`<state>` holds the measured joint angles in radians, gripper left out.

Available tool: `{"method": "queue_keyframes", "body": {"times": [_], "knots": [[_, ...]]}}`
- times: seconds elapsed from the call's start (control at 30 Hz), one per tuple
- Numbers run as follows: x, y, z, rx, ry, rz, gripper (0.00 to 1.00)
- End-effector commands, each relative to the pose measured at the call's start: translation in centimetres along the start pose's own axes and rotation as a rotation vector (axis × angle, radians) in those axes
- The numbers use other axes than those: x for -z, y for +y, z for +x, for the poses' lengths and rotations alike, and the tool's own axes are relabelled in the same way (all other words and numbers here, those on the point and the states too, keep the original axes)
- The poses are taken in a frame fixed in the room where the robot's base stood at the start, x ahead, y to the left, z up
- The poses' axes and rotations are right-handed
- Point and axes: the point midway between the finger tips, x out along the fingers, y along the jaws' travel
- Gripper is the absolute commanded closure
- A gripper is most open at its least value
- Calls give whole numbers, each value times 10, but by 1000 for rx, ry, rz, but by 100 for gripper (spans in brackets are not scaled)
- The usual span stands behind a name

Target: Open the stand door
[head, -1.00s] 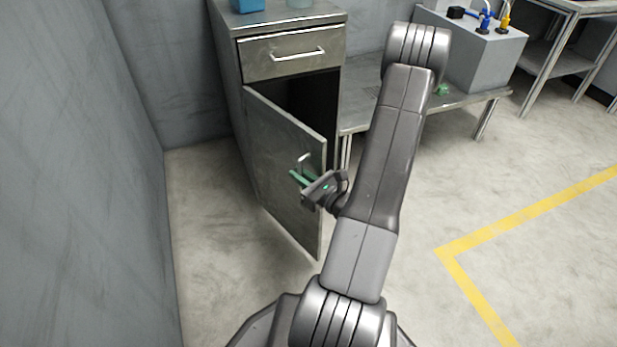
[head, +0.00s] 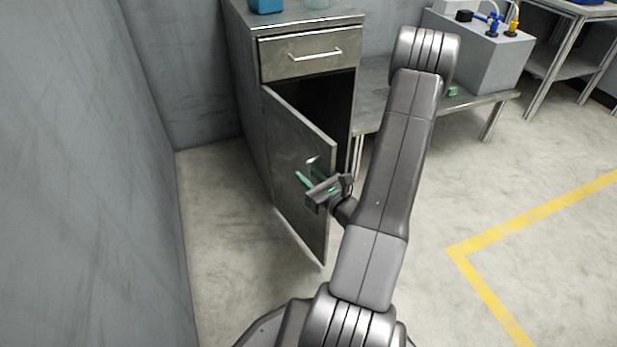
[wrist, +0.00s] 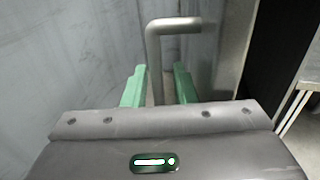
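The grey metal stand (head: 245,85) is on the left in the head view. Its door (head: 300,190) is hinged at the left and stands part way open, with the dark inside showing. The door's bent bar handle (head: 313,160) also shows in the wrist view (wrist: 155,60). My gripper (head: 306,181) is at the handle, on the door's outer side. In the wrist view its green fingers (wrist: 160,88) are apart, with the handle's upright part between them. The bar is close to the left finger, and a gap shows before the right one.
A closed drawer (head: 307,52) is above the door. A low metal bench (head: 400,105) with a grey box (head: 478,52) stands to the right. A wall (head: 70,170) is on the left. The floor between wall and door is clear.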

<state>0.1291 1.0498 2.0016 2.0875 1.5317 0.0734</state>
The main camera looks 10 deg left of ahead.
Motion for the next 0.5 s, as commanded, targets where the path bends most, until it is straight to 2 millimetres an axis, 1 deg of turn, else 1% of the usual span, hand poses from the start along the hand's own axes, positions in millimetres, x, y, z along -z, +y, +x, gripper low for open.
{"method": "queue_keyframes", "body": {"times": [0.23, 0.33, 0.43, 0.5], "knots": [[1, 1, -1, -2, 4, 3, 76], [1, 1, -5, -1, 5, 4, 76], [1, 0, -13, 1, 6, 5, 76], [1, 0, -23, 1, 6, 7, 76]]}}
